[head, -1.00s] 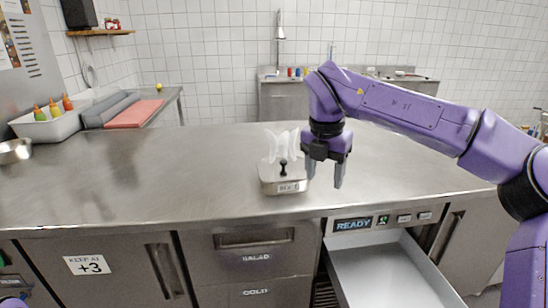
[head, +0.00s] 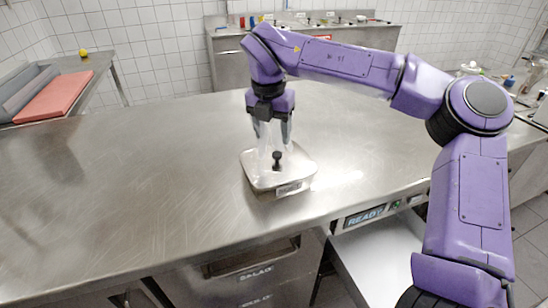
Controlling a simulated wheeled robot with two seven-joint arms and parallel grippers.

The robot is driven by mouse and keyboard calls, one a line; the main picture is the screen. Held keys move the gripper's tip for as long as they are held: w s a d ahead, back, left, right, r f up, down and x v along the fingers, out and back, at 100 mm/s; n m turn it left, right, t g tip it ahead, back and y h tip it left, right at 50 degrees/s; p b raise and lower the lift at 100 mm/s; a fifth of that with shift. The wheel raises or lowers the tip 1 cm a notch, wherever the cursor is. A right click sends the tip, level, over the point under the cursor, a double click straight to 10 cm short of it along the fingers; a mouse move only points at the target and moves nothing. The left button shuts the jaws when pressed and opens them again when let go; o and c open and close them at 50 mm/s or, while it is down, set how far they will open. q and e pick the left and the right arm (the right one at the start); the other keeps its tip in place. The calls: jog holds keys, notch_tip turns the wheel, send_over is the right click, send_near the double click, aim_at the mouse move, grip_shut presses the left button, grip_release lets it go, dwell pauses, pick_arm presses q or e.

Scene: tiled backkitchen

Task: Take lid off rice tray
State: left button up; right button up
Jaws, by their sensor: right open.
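The rice tray (head: 266,187) is a small metal tray with a label on its front, standing on the steel counter. Its metal lid (head: 298,168) lies on top, with a black knob (head: 277,156) standing up from the middle. My right gripper (head: 275,142) points down just above the lid, open, with its fingers apart over the knob. I cannot tell whether the fingers touch anything. Pale see-through shapes show around the fingers and partly blur them. My left gripper is out of view.
The steel counter (head: 130,180) is clear left of the tray. An open white drawer (head: 375,255) juts out below the counter's front edge, by the READY display (head: 366,215). A red board (head: 57,96) lies on a side table at the back left.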

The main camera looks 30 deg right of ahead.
aim_at(277, 153)
jog(key=f, duration=0.3)
jog(key=d+f+p, duration=0.1)
jog(key=f, duration=0.2)
jog(key=shift+d+f, duration=0.2)
grip_shut()
jog(key=shift+r, duration=0.1)
